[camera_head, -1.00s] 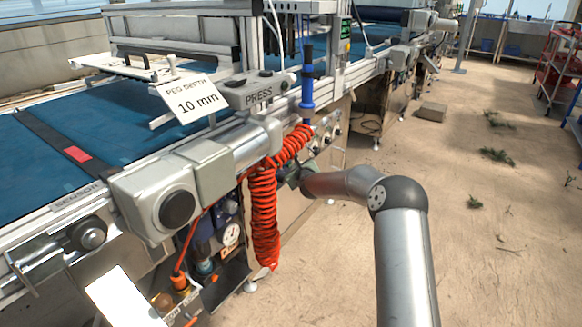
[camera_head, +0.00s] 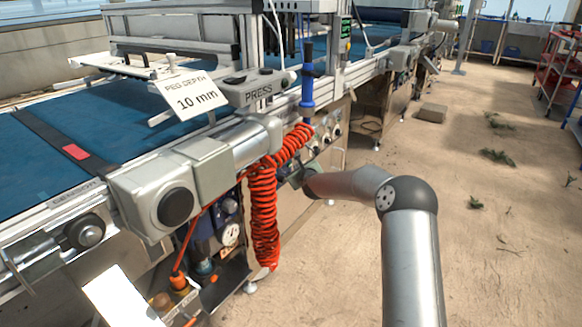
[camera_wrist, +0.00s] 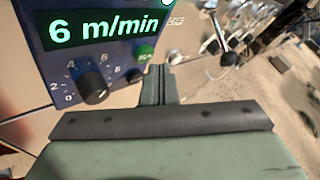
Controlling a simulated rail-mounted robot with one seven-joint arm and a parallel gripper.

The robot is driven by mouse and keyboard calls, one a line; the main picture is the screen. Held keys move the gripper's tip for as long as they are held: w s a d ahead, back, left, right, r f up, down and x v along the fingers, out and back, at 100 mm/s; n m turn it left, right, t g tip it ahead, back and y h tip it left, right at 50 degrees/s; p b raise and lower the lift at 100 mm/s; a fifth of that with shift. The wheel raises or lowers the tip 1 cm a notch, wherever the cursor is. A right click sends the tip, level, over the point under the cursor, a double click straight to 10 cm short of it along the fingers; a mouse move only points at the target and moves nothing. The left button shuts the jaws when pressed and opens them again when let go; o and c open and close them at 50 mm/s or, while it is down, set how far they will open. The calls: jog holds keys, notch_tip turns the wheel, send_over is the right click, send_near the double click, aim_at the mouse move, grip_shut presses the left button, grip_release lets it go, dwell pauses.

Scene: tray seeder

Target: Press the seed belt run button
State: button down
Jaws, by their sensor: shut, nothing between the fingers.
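In the wrist view, a blue control box (camera_wrist: 95,60) fills the upper left. Its green display (camera_wrist: 105,29) reads 6 m/min. A black dial (camera_wrist: 92,86) sits below the display. A small green button (camera_wrist: 145,53) with lettering too small to read surely is on the box's right edge, and a dark round knob (camera_wrist: 135,75) lies beneath it. My gripper (camera_wrist: 160,72) is shut and empty, its tips just right of and below the green button in the picture. Whether they touch it I cannot tell. In the head view the fingertips are hidden against the machine's side.
A red coiled hose (camera_head: 263,215) hangs beside my gripper on the machine's side. A PRESS box (camera_head: 257,90) and a "10 mm" sign (camera_head: 193,95) stand above. More levers and knobs (camera_wrist: 225,45) show at right.

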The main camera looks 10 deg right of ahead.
jog(key=s+d+b, duration=0.1)
jog(key=s+d, duration=0.1)
jog(key=s+d+b, duration=0.1)
jog(key=d+b, duration=0.1)
jog(key=shift+s+d, duration=0.3)
jog(key=shift+s, duration=0.1)
dwell(0.5)
jog(key=s+a+r+n+g+p, duration=0.1)
jog(key=s+a+r+n+p, duration=0.2)
jog(key=s+r+n+p, duration=0.3)
jog(key=s+a+r+n+g+p, duration=0.1)
jog(key=s+a+r+n+p, duration=0.25)
jog(key=r, duration=0.45)
jog(key=s+d+r+n+g+p, duration=0.1)
jog(key=s+r+n+g+p, duration=0.3)
jog(key=s+r+p, duration=0.5)
jog(key=s+d+r+n+g+h+p, duration=0.1)
jog(key=s+r+n+g+p, duration=0.3)
jog(key=s, duration=1.8)
jog(key=s+d+r+n+g+p, duration=0.1)
jog(key=s+r+n+g+p, duration=0.3)
jog(key=s+r+n+p, duration=0.8)
jog(key=s+r+p, duration=0.3)
jog(key=s+p, duration=0.1)
jog(key=p, duration=0.3)
jog(key=shift+d+h+p, duration=0.3)
